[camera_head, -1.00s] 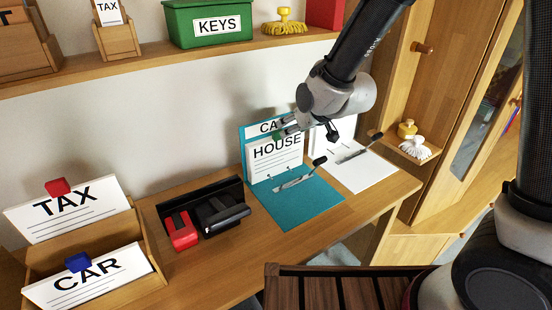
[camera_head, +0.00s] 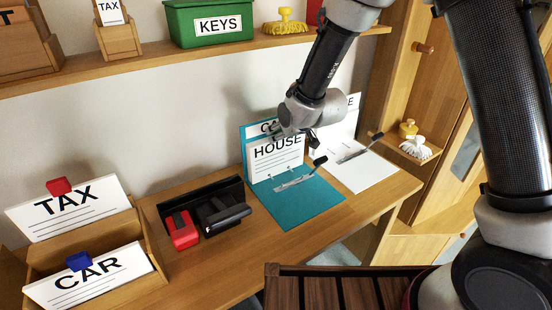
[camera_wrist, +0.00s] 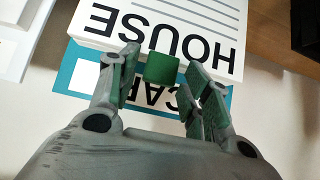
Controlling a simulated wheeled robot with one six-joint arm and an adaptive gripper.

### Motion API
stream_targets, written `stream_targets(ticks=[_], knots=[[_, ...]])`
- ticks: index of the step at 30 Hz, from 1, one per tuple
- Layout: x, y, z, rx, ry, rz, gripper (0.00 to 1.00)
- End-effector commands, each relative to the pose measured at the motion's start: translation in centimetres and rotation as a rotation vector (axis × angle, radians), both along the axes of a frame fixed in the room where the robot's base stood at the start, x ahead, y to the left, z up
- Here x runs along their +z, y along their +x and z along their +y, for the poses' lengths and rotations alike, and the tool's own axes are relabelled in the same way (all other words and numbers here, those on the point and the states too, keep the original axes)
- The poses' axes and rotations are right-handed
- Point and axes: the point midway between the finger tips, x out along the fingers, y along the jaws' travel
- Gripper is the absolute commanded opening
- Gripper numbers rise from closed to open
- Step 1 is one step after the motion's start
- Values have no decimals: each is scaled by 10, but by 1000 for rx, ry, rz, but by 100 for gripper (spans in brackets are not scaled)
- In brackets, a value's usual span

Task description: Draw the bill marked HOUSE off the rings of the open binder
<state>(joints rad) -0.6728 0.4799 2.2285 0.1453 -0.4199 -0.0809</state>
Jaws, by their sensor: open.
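The white HOUSE bill (camera_head: 276,164) stands against the upright cover of the open teal binder (camera_head: 312,198), whose top label reads CA in the head view. The bill's lower edge is at the rings, beside a metal bar with a black-ended lever (camera_head: 318,161). In the wrist view, the bill (camera_wrist: 190,14) and binder (camera_wrist: 72,72) appear upside down. A green tab (camera_wrist: 161,68) at the bill's heading edge lies between my gripper's open fingers in that view. My gripper (camera_head: 296,135) is at the bill's top edge and hides part of the label. I cannot tell whether the pads touch the tab.
A white open binder (camera_head: 368,176) stands close on the right. A wooden holder (camera_head: 152,254) with TAX and CAR bills is farther left. A shelf (camera_head: 150,62) runs above.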

Motion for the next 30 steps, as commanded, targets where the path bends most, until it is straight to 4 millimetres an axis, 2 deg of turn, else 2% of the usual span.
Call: stream_targets(ticks=[2, 9, 30], knots=[[0, 0, 0, 0, 0, 0, 45], [0, 0, 0, 0, 0, 0, 1], [2, 0, 0, 0, 1, -1, 0]])
